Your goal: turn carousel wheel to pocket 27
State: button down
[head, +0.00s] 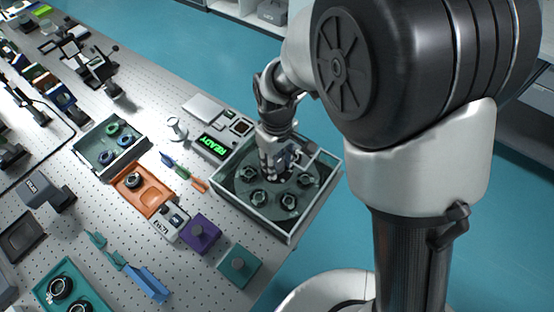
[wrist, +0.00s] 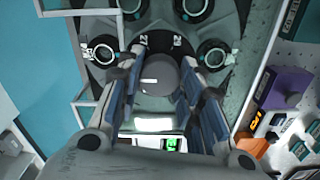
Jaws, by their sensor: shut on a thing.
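The carousel wheel (head: 271,188) is a dark grey disc with several round pockets holding dark ringed parts. It sits in an open box with pale rims at the table's right edge. My gripper (head: 268,172) reaches down onto the wheel from above. In the wrist view its two fingers (wrist: 160,62) are shut on a round grey knob (wrist: 158,78) with a white mark. The far side of the wheel is partly hidden by my gripper.
A green-lit display (head: 213,145) reading READY stands left of the box. An orange tray (head: 152,198), a purple block (head: 200,234), a teal block (head: 239,265) and a grey bin (head: 92,150) with rings are further left. The box walls (head: 266,226) stand close around the wheel.

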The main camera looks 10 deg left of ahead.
jog(key=shift+m, duration=0.5)
jog(key=shift+m+p, duration=1)
jog(key=shift+m, duration=1.5)
jog(key=shift+m+p, duration=0.6)
jog(key=shift+m, duration=2.3)
jog(key=c, duration=1.1)
grip_release()
jog(key=shift+r, duration=0.1)
